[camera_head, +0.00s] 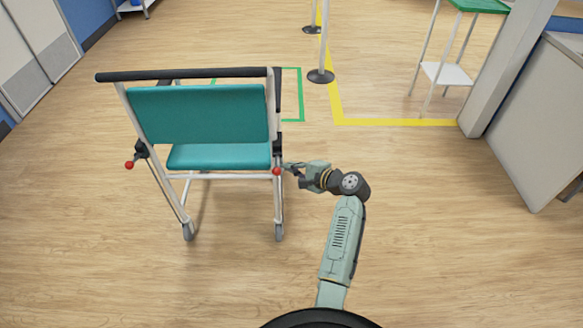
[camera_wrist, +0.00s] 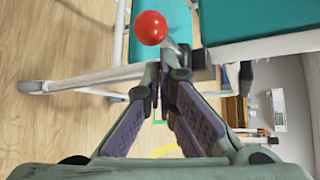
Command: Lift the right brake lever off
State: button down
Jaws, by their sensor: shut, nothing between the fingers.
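The wheeled chair (camera_head: 198,112) has a teal back and seat, a white frame and a black push bar. The right brake lever's red ball (camera_head: 276,171) is low on the right rear of the frame; it also shows in the wrist view (camera_wrist: 150,27). My gripper (camera_head: 290,167) is just right of this ball. In the wrist view my gripper (camera_wrist: 163,76) is shut and empty, with its fingertips just below the ball and close to the lever. I cannot tell whether they touch it. The left brake lever's red ball (camera_head: 129,165) is on the chair's other side.
A post on a round black base (camera_head: 321,76) stands beyond the chair. Yellow floor tape (camera_head: 400,122) and a green taped outline (camera_head: 301,95) lie past it. A grey cabinet (camera_head: 535,120) stands at the right, near a small green-topped table (camera_head: 478,5). The floor around the chair is clear.

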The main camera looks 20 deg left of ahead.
jog(key=shift+r, duration=0.15)
jog(key=shift+r+p, duration=0.7)
jog(key=shift+p, duration=0.15)
jog(key=shift+f, duration=0.15)
